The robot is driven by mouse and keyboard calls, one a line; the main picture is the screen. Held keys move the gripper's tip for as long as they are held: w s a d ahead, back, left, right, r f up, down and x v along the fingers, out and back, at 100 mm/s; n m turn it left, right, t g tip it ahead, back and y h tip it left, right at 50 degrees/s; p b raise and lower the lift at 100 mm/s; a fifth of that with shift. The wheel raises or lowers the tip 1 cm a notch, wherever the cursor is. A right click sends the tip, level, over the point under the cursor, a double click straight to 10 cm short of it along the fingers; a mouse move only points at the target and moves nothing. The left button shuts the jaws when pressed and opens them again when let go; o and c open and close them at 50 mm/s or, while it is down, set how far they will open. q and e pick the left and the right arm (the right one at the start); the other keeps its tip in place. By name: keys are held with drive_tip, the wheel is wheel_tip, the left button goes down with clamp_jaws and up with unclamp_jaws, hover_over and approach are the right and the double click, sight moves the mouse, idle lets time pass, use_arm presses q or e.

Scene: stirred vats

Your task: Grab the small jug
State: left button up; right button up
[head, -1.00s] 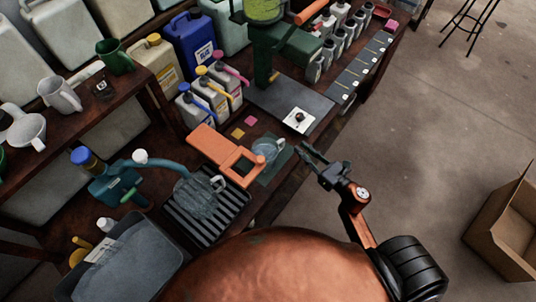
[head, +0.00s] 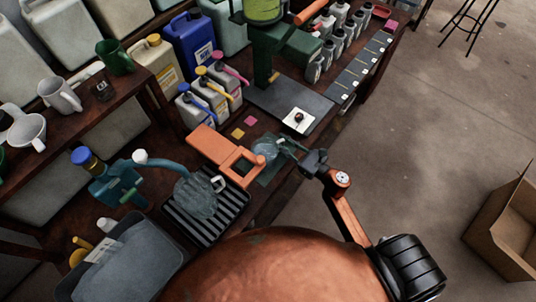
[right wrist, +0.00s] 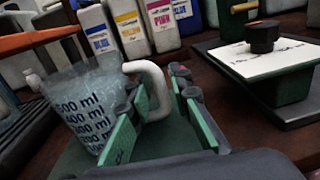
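The small jug (head: 266,150) is clear with dark millilitre marks and a pale handle. It stands on a dark green mat at the front right end of the orange stand. In the right wrist view the small jug (right wrist: 88,105) fills the left side, with its handle (right wrist: 148,78) toward my fingers. My right gripper (head: 291,147) is at its handle side. In the right wrist view the right gripper (right wrist: 163,125) is open, with the lower handle between its spread green-padded fingers. I cannot tell whether they touch it. My left gripper is not in view.
A larger clear jug (head: 197,197) stands on the slatted drip tray (head: 222,222) to the left. The orange stand (head: 212,146) is beside the small jug. A white-topped plate with a dark knob (head: 299,120) lies behind.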

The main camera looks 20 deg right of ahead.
drive_tip(key=shift+c, duration=0.7)
clamp_jaws()
drive_tip(key=shift+r, duration=0.1)
